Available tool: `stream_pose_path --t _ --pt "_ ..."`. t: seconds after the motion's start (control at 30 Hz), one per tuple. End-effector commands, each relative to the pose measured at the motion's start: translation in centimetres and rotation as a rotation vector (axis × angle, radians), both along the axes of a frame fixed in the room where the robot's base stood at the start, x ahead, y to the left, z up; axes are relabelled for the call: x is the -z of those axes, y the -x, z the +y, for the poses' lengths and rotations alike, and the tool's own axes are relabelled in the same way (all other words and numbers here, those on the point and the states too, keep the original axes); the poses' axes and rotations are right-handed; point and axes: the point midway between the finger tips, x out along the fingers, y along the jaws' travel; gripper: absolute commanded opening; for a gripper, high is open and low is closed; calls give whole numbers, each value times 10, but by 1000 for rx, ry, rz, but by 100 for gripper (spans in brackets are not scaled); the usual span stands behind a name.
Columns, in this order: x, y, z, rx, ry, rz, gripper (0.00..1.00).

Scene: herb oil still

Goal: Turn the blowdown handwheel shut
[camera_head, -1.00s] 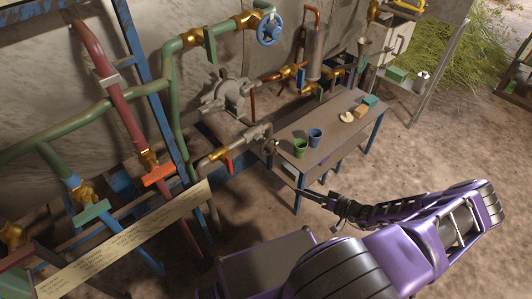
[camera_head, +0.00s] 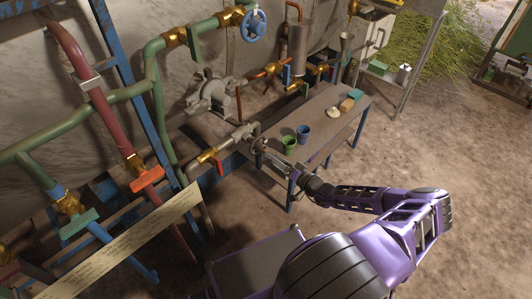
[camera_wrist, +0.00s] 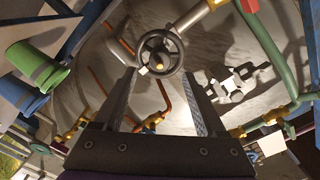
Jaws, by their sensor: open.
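A small dark grey handwheel (camera_head: 259,145) sits on the end of a grey pipe and valve, near the left end of the table. I take it as the blowdown handwheel, but I can read no label naming it.
A green cup (camera_head: 289,145) and a blue cup (camera_head: 303,133) stand on the table (camera_head: 325,112) close to my gripper. A red lever valve (camera_head: 219,167) is left of the wheel. A larger blue handwheel (camera_head: 254,25) is on the green pipe above. Open ground lies right.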

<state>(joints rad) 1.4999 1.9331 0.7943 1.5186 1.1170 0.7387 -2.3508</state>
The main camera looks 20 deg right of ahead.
Motion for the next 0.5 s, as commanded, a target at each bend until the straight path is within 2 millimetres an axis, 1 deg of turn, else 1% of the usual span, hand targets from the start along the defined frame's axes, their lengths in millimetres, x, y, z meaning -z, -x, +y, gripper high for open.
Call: stream_pose_path --t 0.03,0.2,0.33,0.5 --pt "2 -10 4 -2 1 -1 74" --pt "2 -35 13 -2 2 -1 74" --pt "1 -45 17 -2 1 0 74" --pt "0 -50 18 1 1 0 74"
